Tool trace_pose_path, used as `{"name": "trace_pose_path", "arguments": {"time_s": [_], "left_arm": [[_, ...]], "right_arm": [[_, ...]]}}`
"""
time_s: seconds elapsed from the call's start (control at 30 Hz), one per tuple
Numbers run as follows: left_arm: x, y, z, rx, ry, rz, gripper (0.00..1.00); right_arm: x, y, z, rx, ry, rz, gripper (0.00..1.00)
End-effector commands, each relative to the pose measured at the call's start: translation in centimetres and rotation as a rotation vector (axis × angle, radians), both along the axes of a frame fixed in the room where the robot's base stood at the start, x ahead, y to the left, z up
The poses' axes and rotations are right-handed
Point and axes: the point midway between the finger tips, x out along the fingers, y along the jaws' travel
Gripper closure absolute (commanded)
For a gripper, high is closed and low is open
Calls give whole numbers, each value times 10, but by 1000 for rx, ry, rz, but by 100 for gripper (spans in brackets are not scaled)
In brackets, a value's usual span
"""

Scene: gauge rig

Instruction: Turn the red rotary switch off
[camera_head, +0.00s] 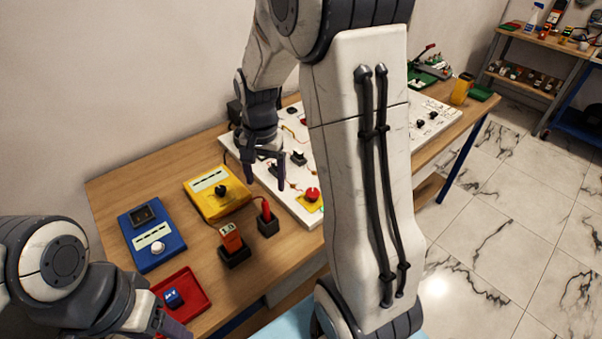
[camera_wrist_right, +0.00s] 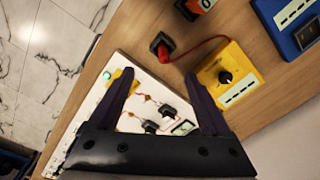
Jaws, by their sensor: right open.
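A white panel (camera_head: 448,113) lies on the bench, partly hidden behind my right arm. A red round knob on a yellow plate (camera_head: 312,194) sits at its near edge; a smaller red part (camera_head: 304,121) shows farther back. I cannot tell which is the rotary switch or how it is set. My right gripper (camera_head: 263,170) is open and empty, pointing down over the panel's left part. In the wrist view its fingers (camera_wrist_right: 157,80) frame black parts and red wires on the panel (camera_wrist_right: 128,62); the yellow plate is partly behind one finger. My left gripper (camera_head: 172,326) is low at the left, its jaws unclear.
Left of the panel are a yellow meter (camera_head: 214,206), a blue meter (camera_head: 152,246), a red probe in a black holder (camera_head: 266,222), an orange block in a holder (camera_head: 232,252) and a red tray (camera_head: 196,290). Bare wood (camera_head: 165,172) lies behind the meters.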

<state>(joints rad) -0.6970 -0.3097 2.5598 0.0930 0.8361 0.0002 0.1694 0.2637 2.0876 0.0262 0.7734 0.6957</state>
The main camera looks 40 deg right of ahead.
Motion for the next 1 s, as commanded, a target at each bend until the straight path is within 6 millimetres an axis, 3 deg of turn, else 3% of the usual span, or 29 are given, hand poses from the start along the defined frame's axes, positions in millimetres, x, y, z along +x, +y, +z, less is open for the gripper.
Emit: {"name": "trace_pose_path", "arguments": {"time_s": [0.03, 0.1, 0.2, 0.3, 0.47, 0.8, 1.0], "left_arm": [[0, 0, 7, 0, 0, 0, 38], [0, 0, 11, 0, 0, 0, 38], [0, 0, 14, 0, 0, 0, 38], [0, 0, 15, 0, 0, 0, 38], [0, 0, 18, 0, 0, 0, 38], [0, 0, 30, 0, 0, 1, 38], [0, 0, 34, 0, 0, 1, 38]], "right_arm": [[7, -37, -4, -1, 12, -152, 18], [11, -76, -12, -4, 17, -317, 18], [11, -116, -22, -6, 22, -484, 18], [8, -138, -28, -9, 24, -578, 18], [7, -146, -42, -8, 28, -615, 18], [7, -144, -102, -8, 30, -610, 18], [7, -144, -127, -8, 27, -609, 18]]}}
